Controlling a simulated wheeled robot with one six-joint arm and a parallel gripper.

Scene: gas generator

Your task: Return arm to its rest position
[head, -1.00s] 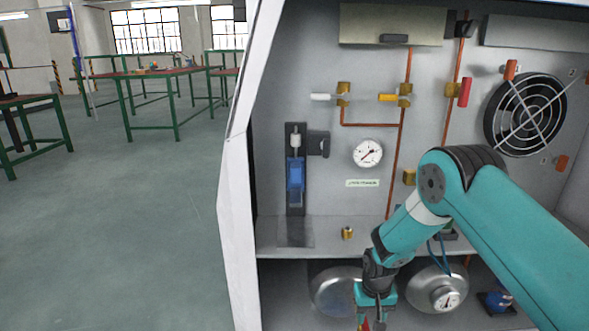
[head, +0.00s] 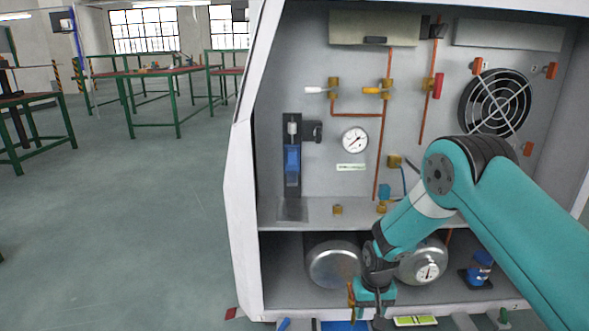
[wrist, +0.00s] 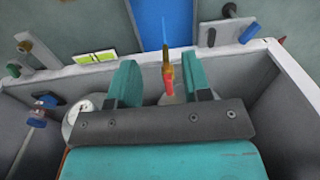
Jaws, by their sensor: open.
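My teal arm reaches down in front of the open generator cabinet (head: 245,240). My gripper (head: 371,306) points downward at the front of the lower compartment and is small in the head view. In the wrist view my gripper (wrist: 162,68) has its two teal fingers apart. A narrow yellow and red thing (wrist: 168,78) shows between the fingers, apart from both. I cannot tell what it is or how far below it lies. The arm hides part of the cabinet's right side.
A round gauge (head: 355,140), a yellow-handled valve (head: 377,91), a red-handled valve (head: 437,86) and a fan (head: 495,103) are on the back panel. Metal tanks (head: 333,265) stand below. Tools lie along the front edge. The floor (head: 130,240) at left is clear up to the green tables (head: 165,75).

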